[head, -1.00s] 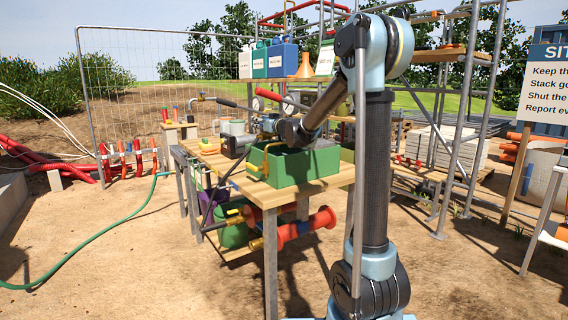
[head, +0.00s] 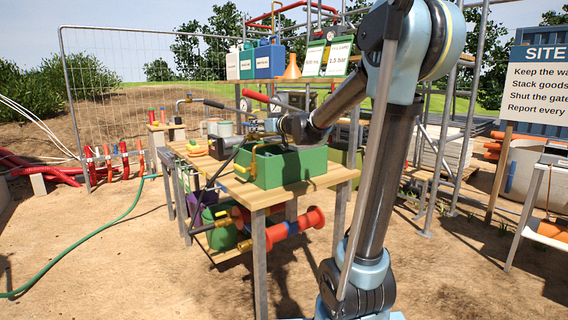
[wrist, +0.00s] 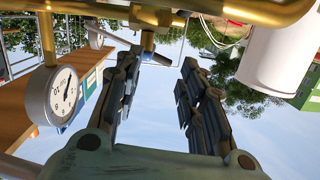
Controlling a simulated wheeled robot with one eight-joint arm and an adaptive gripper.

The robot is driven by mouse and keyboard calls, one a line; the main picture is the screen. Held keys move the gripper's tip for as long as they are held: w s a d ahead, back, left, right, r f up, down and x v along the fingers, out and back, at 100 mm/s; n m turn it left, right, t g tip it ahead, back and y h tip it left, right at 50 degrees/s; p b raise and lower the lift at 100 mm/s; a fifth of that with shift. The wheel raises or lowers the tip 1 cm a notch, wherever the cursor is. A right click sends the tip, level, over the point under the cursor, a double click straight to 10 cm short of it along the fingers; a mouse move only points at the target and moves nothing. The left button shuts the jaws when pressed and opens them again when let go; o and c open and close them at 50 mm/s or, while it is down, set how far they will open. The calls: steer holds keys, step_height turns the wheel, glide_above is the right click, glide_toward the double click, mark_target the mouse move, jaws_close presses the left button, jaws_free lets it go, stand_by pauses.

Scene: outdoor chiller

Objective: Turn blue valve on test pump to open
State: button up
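The test pump has a green tank (head: 290,167) on the wooden table, with brass pipework (head: 254,160) at its left end. My gripper reaches in from the right above the tank; in the head view its fingers are too small to make out. In the wrist view my gripper (wrist: 160,85) is open, its two dark fingers well apart with only sky between them. A brass fitting (wrist: 148,40) with a thin lever shows just past the fingertips, nearer the left finger. A white pressure gauge (wrist: 62,95) is at the left.
A brass pipe (wrist: 270,10) and a white cylinder (wrist: 272,55) are close to the fingers. A mesh fence (head: 100,110) stands behind.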

steer(key=s+d+f+m+g+h, duration=0.1)
steer(key=s+d+f, duration=0.3)
steer(key=s, duration=0.5)
steer(key=s+d+f+m+g+h, duration=0.2)
steer(key=s+d+f, duration=0.3)
steer(key=s, duration=0.3)
steer(key=shift+s+f+g+h, duration=0.35)
steer(key=shift+g+h, duration=0.25)
steer(key=shift+g, duration=0.3)
steer(key=shift+r, duration=0.1)
